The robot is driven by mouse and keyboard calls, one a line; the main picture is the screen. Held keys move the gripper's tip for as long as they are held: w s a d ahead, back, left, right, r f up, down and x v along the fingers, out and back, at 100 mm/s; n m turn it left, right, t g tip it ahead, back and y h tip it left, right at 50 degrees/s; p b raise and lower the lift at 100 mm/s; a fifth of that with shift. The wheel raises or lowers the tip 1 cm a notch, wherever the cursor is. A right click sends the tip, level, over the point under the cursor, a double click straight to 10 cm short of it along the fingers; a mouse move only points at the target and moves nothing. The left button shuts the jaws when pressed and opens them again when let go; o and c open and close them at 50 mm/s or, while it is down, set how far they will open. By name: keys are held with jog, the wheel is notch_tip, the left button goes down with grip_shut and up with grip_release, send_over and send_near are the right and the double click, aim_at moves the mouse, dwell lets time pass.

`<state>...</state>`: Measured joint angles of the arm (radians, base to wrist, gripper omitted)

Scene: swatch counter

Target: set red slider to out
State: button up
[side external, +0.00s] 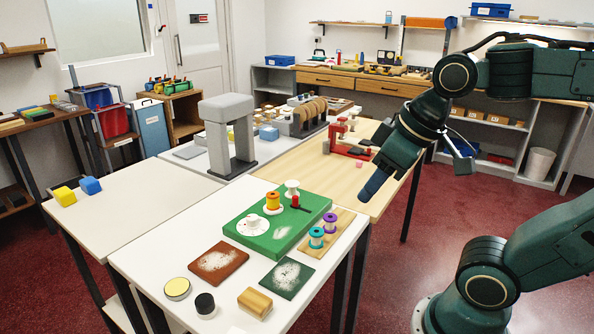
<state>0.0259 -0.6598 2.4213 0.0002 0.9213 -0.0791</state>
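A small red part with a knob (296,201) stands on a green board (283,238) on the front white table. It may be the red slider, but its setting cannot be read at this size. A red frame-like device (350,148) on the wooden table also has red parts, and I cannot tell whether one of them slides. My gripper (372,188) points down and left, right of the green board and apart from both red things. Its fingers overlap from this side, so their opening is hidden.
Brown (218,262) and green (287,278) swatches lie in front. A grey arch (229,135) stands behind.

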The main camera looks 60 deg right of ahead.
jog(key=w+d+r+n+g, duration=0.1)
jog(key=w+d+r+n, duration=0.15)
jog(key=w, duration=0.55)
jog(key=n+g, duration=0.4)
jog(key=n, duration=0.2)
send_over(295, 197)
notch_tip(295, 197, down, 12)
jog(key=shift+f, duration=0.1)
notch_tip(295, 197, down, 14)
jog(key=shift+r, duration=0.15)
grip_shut()
